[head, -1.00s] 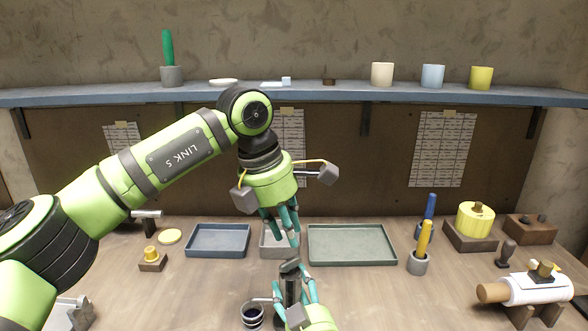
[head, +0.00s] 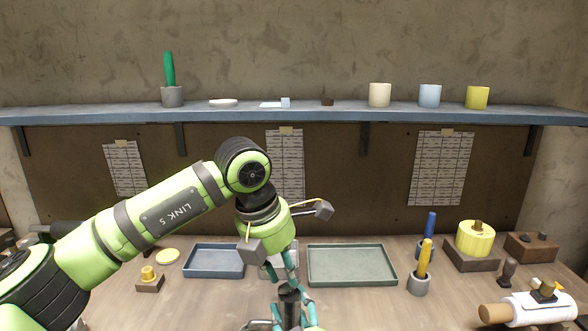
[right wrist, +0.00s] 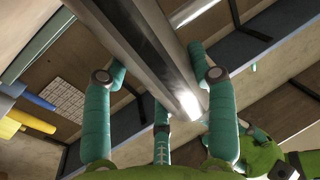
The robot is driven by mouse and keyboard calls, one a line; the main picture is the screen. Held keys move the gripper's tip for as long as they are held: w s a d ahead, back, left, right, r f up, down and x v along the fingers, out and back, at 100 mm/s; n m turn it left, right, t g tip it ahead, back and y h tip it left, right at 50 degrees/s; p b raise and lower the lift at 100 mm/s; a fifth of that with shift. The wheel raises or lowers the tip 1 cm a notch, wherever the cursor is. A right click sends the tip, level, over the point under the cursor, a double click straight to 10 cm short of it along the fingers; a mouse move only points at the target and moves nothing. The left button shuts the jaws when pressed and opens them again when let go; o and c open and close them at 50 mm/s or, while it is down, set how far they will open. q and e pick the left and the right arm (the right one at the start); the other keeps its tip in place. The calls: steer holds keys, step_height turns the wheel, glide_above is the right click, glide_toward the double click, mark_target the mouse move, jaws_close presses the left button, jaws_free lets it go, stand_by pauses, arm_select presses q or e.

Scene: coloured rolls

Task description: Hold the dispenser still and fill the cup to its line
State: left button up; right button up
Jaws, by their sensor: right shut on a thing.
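The dispenser (head: 291,307) is a dark upright cylinder at the bottom middle of the head view, with a thin spout (head: 262,323) to its left. Its long grey body (right wrist: 150,45) fills the middle of the right wrist view. My right gripper (right wrist: 160,85) is shut on the dispenser, teal fingers on both sides of it. The cup is out of view.
A blue tray (head: 214,275), a green tray (head: 352,282) and a partly hidden grey tray lie behind. A shelf (head: 330,115) crosses above.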

mark_target(290, 287)
arm_select(q)
steer(key=shift+x, duration=1.05)
steer(key=shift+d+f, duration=0.1)
steer(key=shift+f, duration=0.2)
steer(key=shift+s+d, duration=0.1)
steer(key=shift+s, duration=0.05)
jaws_close()
